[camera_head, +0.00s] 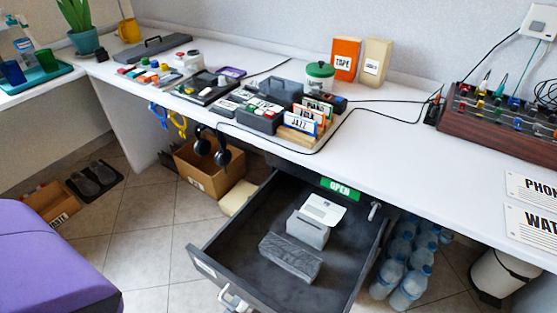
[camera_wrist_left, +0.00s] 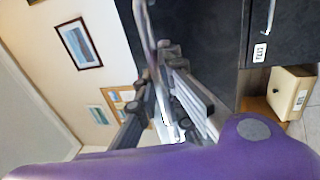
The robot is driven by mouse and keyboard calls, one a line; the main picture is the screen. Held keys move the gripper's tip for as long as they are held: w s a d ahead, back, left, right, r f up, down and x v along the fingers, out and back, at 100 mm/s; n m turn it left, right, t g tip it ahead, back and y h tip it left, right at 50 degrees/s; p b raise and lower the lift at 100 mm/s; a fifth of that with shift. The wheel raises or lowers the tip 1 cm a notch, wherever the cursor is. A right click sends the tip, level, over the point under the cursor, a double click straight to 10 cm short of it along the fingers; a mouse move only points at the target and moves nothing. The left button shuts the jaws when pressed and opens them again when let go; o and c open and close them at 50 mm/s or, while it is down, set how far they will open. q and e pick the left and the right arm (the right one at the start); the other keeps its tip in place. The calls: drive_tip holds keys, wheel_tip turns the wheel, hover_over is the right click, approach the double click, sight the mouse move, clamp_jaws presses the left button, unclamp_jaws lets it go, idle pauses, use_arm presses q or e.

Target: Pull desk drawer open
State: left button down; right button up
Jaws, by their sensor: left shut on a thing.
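The desk drawer (camera_head: 205,267) is pulled out from under the white desktop (camera_head: 420,145), and its dark interior is exposed. A grey block (camera_head: 290,258) and a pale box-like item (camera_head: 312,222) lie inside. A pale handle (camera_head: 234,298) shows at the drawer's front, near the bottom edge of the head view. In the left wrist view, my left gripper (camera_wrist_left: 158,72) is shut on the drawer handle (camera_wrist_left: 151,40), a slim metal bar between its fingers. The exact contact is partly hidden. My right gripper is in neither view.
A green OPEN label (camera_head: 340,189) is under the desk edge. A purple surface (camera_head: 45,260) fills the lower left. Floor tiles (camera_head: 150,240) between are clear.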

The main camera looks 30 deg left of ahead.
use_arm(q)
drive_tip(key=shift+s, duration=1.6)
drive_tip(key=c, duration=1.8)
unclamp_jaws()
drive_tip(key=shift+c, duration=0.2)
